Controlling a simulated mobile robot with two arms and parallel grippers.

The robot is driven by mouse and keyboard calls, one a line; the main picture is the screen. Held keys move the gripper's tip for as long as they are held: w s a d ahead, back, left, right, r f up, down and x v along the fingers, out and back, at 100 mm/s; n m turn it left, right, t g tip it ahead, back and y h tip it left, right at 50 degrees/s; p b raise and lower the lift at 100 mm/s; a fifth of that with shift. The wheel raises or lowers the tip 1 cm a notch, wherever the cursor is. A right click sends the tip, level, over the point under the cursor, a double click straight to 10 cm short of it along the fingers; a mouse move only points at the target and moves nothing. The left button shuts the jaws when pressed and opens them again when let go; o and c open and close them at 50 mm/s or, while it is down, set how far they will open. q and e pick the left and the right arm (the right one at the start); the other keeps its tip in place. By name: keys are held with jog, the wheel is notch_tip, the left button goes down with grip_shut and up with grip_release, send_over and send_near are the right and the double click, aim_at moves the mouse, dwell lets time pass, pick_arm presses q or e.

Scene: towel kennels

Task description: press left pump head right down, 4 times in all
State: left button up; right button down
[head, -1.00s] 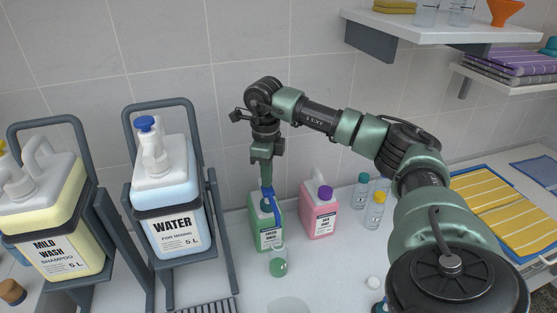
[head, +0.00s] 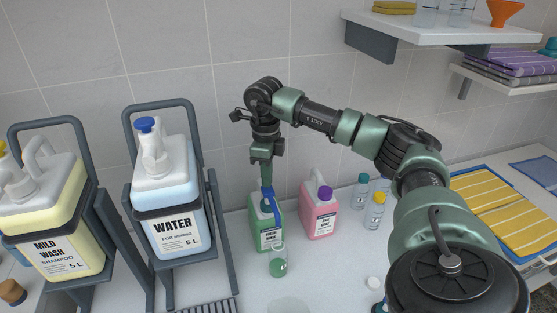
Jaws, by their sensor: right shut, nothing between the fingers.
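A green jug (head: 267,239) with a blue pump stands on the counter near the wall. My right gripper (head: 266,180) points straight down over the blue pump head (head: 267,195), its fingers shut with nothing between them. The fingertips are at the top of the pump head; I cannot tell whether they touch it. A small clear bottle (head: 278,262) with some green liquid stands in front of the jug. My left gripper is out of view.
A pink jug (head: 319,214) with a purple cap stands to the right, then small bottles (head: 375,212). Water (head: 171,200) and shampoo (head: 58,225) canisters sit in grey stands at left. A shelf (head: 440,30) hangs upper right.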

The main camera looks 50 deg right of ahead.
jog(key=shift+f+b, duration=1.25)
jog(key=shift+f, duration=0.9)
jog(key=shift+r+p, duration=1.9)
jog(key=shift+r, duration=0.55)
jog(key=shift+r, duration=0.1)
notch_tip(320, 180, up, 6)
jog(key=p, duration=0.4)
jog(key=shift+p, duration=0.3)
